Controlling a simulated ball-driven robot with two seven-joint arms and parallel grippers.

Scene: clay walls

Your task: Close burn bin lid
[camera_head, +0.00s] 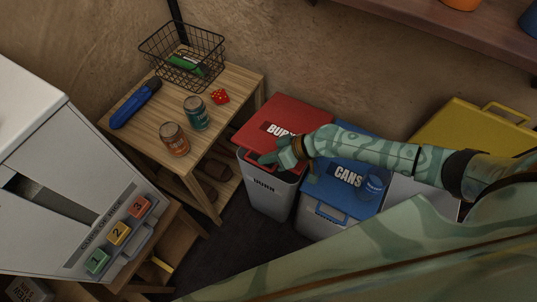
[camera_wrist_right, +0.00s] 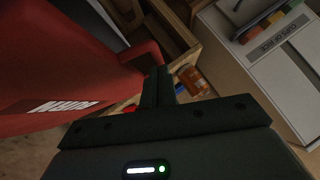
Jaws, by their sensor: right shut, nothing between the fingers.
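The burn bin (camera_head: 268,197) is a light grey bin with dark "BURN" lettering on its front. Its red lid (camera_head: 284,113) carries a "BURN" label and a red front handle. A dark gap shows under the lid's front edge, so it looks partly raised; the exact angle is hard to tell. My right gripper (camera_head: 264,159) is shut and empty at the lid's front edge by the handle. In the right wrist view the shut fingers (camera_wrist_right: 158,86) are beside the red lid (camera_wrist_right: 50,60) and its handle; contact is unclear. My left gripper is not in view.
A bin with a blue "CANS" lid (camera_head: 335,200) stands right of the burn bin, under my right arm. A yellow-lidded bin (camera_head: 465,128) is farther right. A wooden table (camera_head: 150,145) with cans and a wire basket (camera_head: 180,50) stands left. A white cabinet (camera_head: 70,150) is at far left.

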